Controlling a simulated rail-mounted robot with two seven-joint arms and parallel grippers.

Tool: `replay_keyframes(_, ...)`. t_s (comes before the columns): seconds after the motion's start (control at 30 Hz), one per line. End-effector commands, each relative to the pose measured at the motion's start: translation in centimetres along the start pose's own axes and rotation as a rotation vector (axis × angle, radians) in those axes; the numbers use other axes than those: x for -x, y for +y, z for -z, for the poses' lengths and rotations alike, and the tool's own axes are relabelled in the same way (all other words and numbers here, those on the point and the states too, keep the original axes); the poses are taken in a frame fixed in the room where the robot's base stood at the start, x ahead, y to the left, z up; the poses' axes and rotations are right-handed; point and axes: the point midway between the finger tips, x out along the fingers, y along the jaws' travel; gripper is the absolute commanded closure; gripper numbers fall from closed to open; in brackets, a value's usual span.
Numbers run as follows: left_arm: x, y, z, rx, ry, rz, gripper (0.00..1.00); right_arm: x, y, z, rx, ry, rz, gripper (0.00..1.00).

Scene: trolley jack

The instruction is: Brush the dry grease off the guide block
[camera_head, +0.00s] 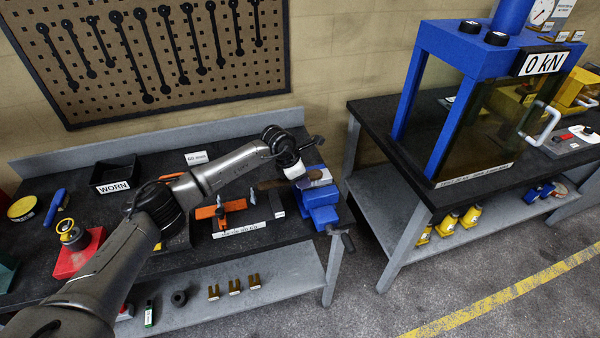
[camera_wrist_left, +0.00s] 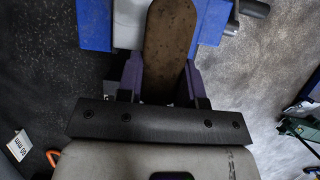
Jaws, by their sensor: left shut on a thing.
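My left gripper (camera_head: 300,178) is over the blue vise (camera_head: 320,202) at the right end of the bench. In the left wrist view, the purple fingers of the left gripper (camera_wrist_left: 166,82) are shut on a brown, speckled, round-ended brush (camera_wrist_left: 170,40). A pale grey block (camera_wrist_left: 128,22), likely the guide block, shows beside the brush between the blue vise jaws (camera_wrist_left: 94,25). The brush hides much of it; contact and grease cannot be told. My right gripper is not in view.
A black bin marked WORN (camera_head: 112,178), a red block (camera_head: 78,252) and an orange tool (camera_head: 220,210) are on the bench. The vise handle (camera_head: 342,236) sticks out at the front. A blue press (camera_head: 455,100) stands on the right table, across a gap.

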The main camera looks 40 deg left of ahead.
Motion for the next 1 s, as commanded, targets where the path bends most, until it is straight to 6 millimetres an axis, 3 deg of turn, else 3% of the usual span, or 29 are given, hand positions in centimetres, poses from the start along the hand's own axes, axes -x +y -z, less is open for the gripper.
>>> replay_keyframes(0.53,-0.1,-0.8,0.1,0.000,0.006,0.004,0.94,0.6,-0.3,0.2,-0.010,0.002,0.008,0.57)
replay_keyframes(1.0,3.9,-0.6,-1.6,0.000,0.001,0.000,0.94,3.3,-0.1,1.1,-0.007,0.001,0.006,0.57)
